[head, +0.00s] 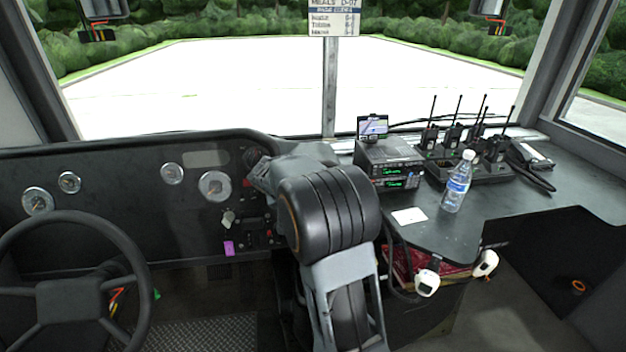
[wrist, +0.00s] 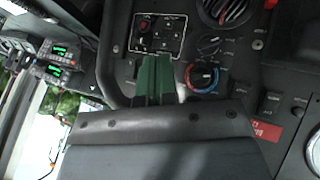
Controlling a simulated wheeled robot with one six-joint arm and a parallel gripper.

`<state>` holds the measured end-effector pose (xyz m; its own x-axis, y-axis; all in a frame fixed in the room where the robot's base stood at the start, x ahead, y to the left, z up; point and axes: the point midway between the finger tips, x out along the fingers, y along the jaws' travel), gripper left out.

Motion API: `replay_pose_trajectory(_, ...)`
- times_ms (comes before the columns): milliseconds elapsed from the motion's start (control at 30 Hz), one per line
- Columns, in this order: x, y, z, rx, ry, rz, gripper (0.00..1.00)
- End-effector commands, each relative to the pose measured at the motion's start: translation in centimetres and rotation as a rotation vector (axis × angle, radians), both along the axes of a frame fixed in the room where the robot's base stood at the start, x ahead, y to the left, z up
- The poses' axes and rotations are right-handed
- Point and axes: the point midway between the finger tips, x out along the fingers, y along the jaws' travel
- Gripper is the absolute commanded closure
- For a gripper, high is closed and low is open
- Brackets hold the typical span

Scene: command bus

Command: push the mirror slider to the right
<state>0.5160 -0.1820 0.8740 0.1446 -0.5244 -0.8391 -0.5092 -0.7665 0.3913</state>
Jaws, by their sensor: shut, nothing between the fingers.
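In the wrist view, my gripper (wrist: 158,56) shows as two green fingers, side by side and shut, with nothing between them. The fingertips overlap the lower edge of a small black control panel (wrist: 172,36) with a light outline and small white marks. The mirror slider cannot be clearly picked out; it may be on this panel or hidden by the fingers. Whether the fingertips touch the panel cannot be told. In the head view my arm covers the gripper and this part of the dashboard.
Beside the fingers are a red-and-blue rotary knob (wrist: 203,77), a round air vent (wrist: 232,8) and a red label (wrist: 266,132). In the head view are the steering wheel (head: 72,284), a radio unit (head: 389,161) and a water bottle (head: 458,183) on the right-hand counter.

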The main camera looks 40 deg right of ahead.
Motion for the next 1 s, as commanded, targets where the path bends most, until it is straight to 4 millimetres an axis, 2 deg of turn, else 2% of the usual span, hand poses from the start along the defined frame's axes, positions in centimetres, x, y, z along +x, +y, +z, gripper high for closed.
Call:
replay_pose_trajectory(33,0.7,-0.8,1.5,-0.016,-0.003,-0.015,1.0)
replay_pose_trajectory(267,2.4,-3.0,2.0,-0.06,-0.023,-0.057,1.0)
replay_pose_trajectory(733,3.4,-7.1,-3.5,-0.066,-0.025,-0.06,1.0)
replay_pose_trajectory(1000,3.8,-8.5,-5.4,-0.065,-0.027,-0.06,1.0)
